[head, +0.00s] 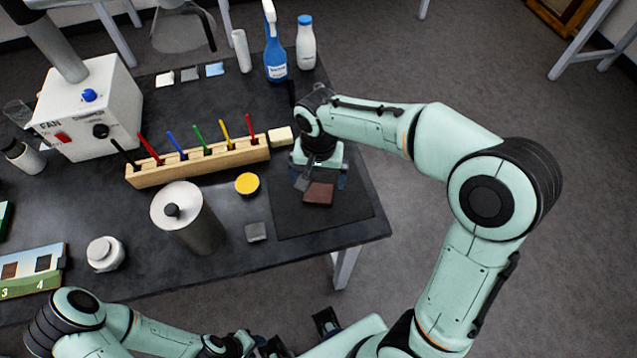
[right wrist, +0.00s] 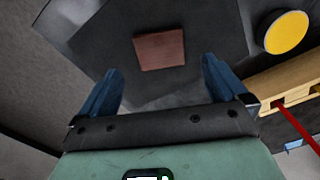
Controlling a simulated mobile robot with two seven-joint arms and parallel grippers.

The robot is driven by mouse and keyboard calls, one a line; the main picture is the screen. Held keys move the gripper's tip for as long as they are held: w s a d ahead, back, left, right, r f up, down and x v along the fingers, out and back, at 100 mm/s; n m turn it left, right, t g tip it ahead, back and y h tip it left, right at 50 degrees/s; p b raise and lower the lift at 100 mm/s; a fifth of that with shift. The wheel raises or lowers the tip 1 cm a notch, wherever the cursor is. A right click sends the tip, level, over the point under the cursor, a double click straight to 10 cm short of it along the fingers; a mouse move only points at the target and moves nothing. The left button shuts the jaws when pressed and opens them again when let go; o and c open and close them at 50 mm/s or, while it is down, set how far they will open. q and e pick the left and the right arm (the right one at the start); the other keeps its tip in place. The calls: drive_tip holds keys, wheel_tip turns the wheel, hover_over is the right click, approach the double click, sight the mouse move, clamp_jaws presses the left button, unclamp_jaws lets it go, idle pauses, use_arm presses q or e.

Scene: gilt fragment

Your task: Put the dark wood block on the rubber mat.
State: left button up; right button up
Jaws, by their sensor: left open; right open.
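The dark wood block (head: 318,193) is a flat reddish-brown piece lying on the black rubber mat (head: 345,212) near the table's right end. It shows whole in the right wrist view (right wrist: 160,50), with mat (right wrist: 205,25) around it. My right gripper (head: 322,183) is just above and behind the block in the head view. In the right wrist view its blue fingers (right wrist: 160,75) stand apart, with the block ahead of the gap and nothing between them. My left gripper (head: 262,345) is low at the bottom edge, away from the table things, open and partly hidden.
A wooden rack (head: 200,163) with several coloured pens stands left of the mat. A yellow disc (head: 247,184), a grey block (head: 256,232) and a tall metal cylinder (head: 188,220) are nearby. A blue spray bottle (head: 274,45) and white bottle (head: 306,45) stand behind.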

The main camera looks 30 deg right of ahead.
sight(319, 193)
wheel_tip(319, 193, up, 6)
drive_tip(key=shift+r+p, duration=0.2)
drive_tip(key=shift+p, duration=0.15)
idle(0.4)
